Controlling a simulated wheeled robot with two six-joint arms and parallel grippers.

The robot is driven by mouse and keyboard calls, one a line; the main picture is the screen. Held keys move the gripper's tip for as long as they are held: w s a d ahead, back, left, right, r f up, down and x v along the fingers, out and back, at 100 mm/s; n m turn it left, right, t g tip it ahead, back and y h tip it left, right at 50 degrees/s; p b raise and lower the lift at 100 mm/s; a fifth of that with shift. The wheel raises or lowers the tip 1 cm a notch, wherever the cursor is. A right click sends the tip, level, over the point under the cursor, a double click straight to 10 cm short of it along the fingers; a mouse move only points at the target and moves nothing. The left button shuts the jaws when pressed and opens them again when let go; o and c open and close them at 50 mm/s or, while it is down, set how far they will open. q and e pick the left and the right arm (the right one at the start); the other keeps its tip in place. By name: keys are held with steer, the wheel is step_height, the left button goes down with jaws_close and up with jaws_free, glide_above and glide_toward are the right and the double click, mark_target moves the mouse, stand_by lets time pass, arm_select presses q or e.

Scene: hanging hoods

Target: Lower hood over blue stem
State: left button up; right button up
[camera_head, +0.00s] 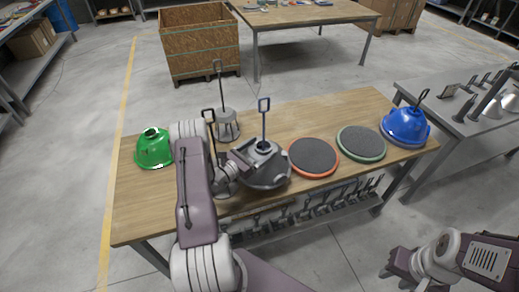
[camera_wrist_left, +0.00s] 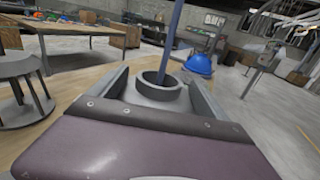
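A grey hood (camera_head: 266,172) is at the middle front of the wooden table, with a blue stem (camera_head: 264,118) rising through its collar. The blue stem (camera_wrist_left: 172,42) also passes up through the round collar (camera_wrist_left: 160,86) in the left wrist view. My right gripper (camera_head: 396,277) is empty and open, low at the right, away from the table.
A green hood (camera_head: 153,148) is at the table's left. A grey stand (camera_head: 227,124) with a dark stem is behind my left arm. A red-rimmed disc (camera_head: 313,156), a green-rimmed disc (camera_head: 361,143) and a blue hood (camera_head: 405,126) on a dark stem are to the right.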

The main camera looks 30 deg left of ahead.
arm_select(q)
steer(key=b+v, duration=0.2)
steer(key=v, duration=0.6)
steer(key=shift+s+a, duration=0.15)
steer(key=shift+s, duration=0.4)
